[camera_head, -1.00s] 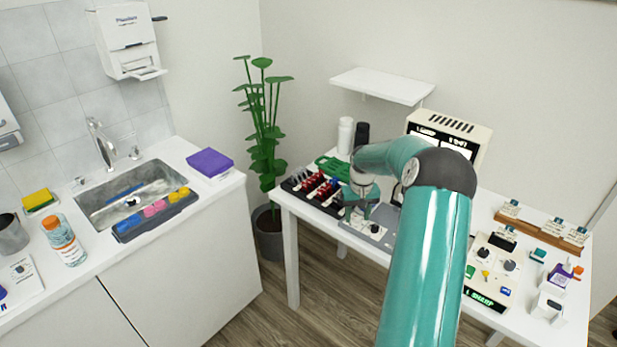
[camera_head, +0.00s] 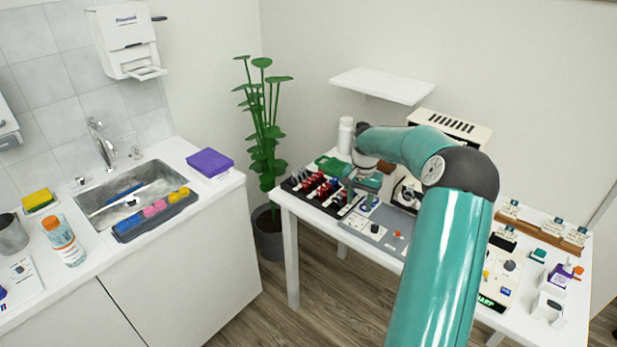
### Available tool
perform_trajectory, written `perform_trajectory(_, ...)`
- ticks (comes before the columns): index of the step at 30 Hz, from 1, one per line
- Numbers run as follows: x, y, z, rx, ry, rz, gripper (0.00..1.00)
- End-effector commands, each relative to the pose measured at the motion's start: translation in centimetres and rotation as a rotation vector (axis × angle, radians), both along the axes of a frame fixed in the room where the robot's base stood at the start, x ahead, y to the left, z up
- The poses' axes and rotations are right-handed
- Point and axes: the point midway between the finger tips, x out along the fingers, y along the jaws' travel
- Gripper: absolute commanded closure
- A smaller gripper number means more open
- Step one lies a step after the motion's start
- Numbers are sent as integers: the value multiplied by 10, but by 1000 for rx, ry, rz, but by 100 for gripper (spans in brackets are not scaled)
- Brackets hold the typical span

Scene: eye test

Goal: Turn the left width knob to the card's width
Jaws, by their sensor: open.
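My gripper (camera_head: 368,197) is open above the back left part of a grey plate (camera_head: 352,222) on the white table. A small blue-and-white round item shows just under the fingers; I cannot tell if they touch it. The plate carries a dark knob (camera_head: 374,228) and a small orange-red part (camera_head: 397,234). I cannot tell which part is the left width knob. Several small cards stand on a wooden rail (camera_head: 538,234) at the table's right; their print is too small to read.
A rack of red and dark pieces (camera_head: 318,187) and a green item (camera_head: 333,166) lie left of the gripper. A vented cream box (camera_head: 450,126) stands behind my arm. A white bottle (camera_head: 346,136) stands at the back. My arm hides part of the table.

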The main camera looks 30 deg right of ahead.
Motion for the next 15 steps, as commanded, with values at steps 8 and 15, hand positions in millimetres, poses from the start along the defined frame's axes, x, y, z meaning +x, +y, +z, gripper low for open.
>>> perform_trajectory(8, 1, 0, 52, -3, -3, 3, 55)
perform_trajectory(15, 3, 16, 88, -15, -1, 36, 55)
